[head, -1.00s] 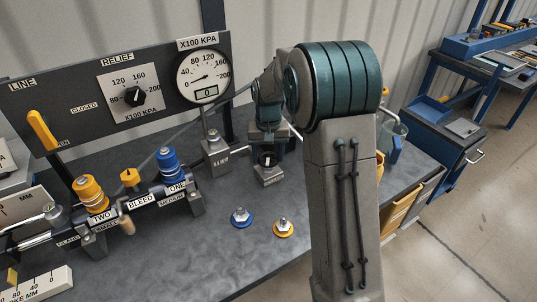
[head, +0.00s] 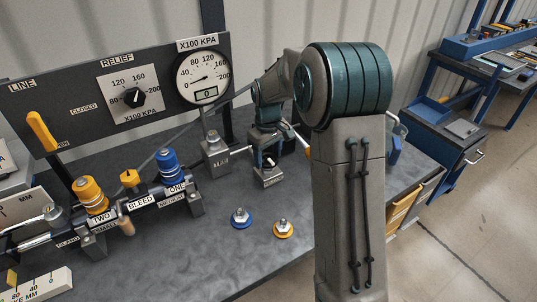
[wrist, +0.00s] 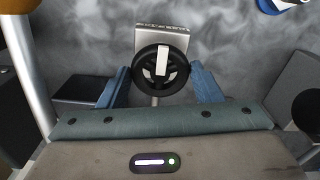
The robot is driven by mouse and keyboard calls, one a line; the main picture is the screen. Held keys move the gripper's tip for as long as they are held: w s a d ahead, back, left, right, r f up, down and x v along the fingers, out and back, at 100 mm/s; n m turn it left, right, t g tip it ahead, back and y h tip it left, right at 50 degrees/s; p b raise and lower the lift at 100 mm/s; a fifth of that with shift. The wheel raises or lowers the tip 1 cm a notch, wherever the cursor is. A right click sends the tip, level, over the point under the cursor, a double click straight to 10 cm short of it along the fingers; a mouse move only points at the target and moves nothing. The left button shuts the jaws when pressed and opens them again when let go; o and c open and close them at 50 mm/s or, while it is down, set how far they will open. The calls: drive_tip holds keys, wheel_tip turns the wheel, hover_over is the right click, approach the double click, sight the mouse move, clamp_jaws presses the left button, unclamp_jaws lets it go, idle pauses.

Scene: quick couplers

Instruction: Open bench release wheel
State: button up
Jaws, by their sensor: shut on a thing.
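The release wheel is a small black spoked handwheel (wrist: 177,86) with a white bar across its upper part. It is mounted on a grey metal block (wrist: 162,31), which in the head view stands on the bench (head: 268,180) with a label on its front. My gripper (wrist: 160,74) is shut on the wheel, with one blue finger on each side of the rim. In the head view my gripper (head: 268,150) reaches down over the block, and my wrist partly hides the wheel.
A similar block (head: 215,158) stands left of the wheel, below a round gauge (head: 202,76) whose display reads 0. A blue coupler (head: 241,218) and an orange coupler (head: 283,229) lie on the bench in front. A coupling rig with labelled sockets (head: 140,201) stands at the left.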

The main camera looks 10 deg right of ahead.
sight(268, 158)
drive_tip(key=shift+w+r, duration=0.1)
idle(0.3)
drive_tip(key=o, duration=1)
wheel_tip(268, 158, up, 14)
drive_tip(key=shift+f, duration=0.1)
